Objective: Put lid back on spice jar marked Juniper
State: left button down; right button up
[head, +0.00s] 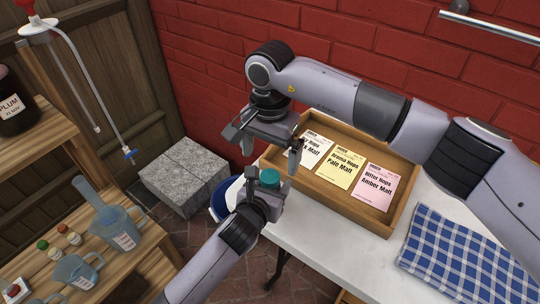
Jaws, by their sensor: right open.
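My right gripper (271,150) is open and empty, pointing down with its fingers spread wide, near the left end of the wooden tray. My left gripper (262,192) is just below it in the picture. A teal round piece (269,177) sits between the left gripper's fingers, which look closed on it. The fingers hide its lower part, so I cannot tell whether it is a lid alone or the top of a jar. No Juniper label is readable. Small capped bottles (43,246) stand on the wooden bench at left, with labels too small to read.
The wooden tray (345,212) with several packets stands on the white table (307,244). A checked cloth (465,255) lies at right. A grey stone block (186,175) and a blue bucket (219,200) are on the floor. Jugs (112,222) stand on the bench.

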notch_tip(320, 180, up, 11)
dwell(0.3)
jog(key=shift+f, duration=0.1)
pick_arm(q)
jog(key=shift+c, duration=1.4)
grip_release()
jog(key=shift+p+v, duration=0.55)
jog(key=shift+v, duration=3.05)
pick_arm(e)
jog(key=shift+r, duration=0.55)
